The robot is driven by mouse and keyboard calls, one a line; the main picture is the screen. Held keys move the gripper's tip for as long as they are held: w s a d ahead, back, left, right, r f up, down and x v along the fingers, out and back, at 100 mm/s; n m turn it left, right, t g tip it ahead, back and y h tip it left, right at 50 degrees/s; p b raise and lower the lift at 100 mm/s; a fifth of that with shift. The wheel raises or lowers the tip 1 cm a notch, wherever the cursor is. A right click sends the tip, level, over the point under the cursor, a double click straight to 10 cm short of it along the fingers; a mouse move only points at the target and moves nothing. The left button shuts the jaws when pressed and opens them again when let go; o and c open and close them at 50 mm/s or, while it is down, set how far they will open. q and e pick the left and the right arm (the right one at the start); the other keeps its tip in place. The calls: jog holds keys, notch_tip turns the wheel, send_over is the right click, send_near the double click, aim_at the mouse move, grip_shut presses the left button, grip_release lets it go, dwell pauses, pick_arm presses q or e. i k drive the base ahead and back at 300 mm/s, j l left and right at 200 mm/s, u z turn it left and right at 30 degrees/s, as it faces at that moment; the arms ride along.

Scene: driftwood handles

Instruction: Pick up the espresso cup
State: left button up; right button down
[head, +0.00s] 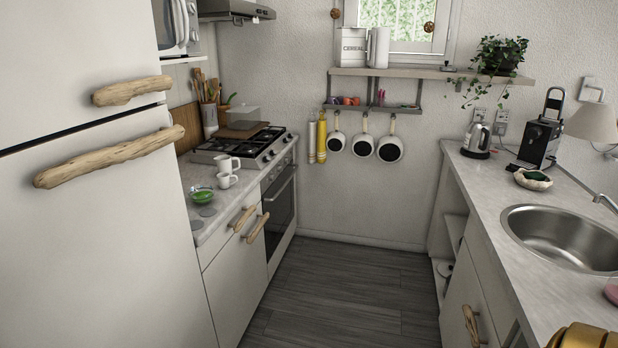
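Two white cups stand on the left counter between the fridge and the stove. The smaller white cup (227,181) is nearer and looks like the espresso cup. The larger white cup (228,164) stands just behind it, partly covered by it. Both look upright; whether they touch, I cannot tell.
The fridge (95,230) with driftwood handles fills the left side. A green bowl (203,197) sits in front of the cups on the left counter (207,224). The gas stove (243,146) is behind them. The dark floor (345,295) is clear.

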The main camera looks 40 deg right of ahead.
aim_at(223, 179)
jog(key=z, duration=0.7)
jog(key=u, duration=0.7)
jog(key=i+l+u, duration=0.2)
jog(key=u, duration=0.15)
jog(key=i+l+u, duration=0.1)
jog(key=l+u, duration=0.3)
jog(key=i+l+u, duration=0.1)
jog(key=l+u, duration=0.25)
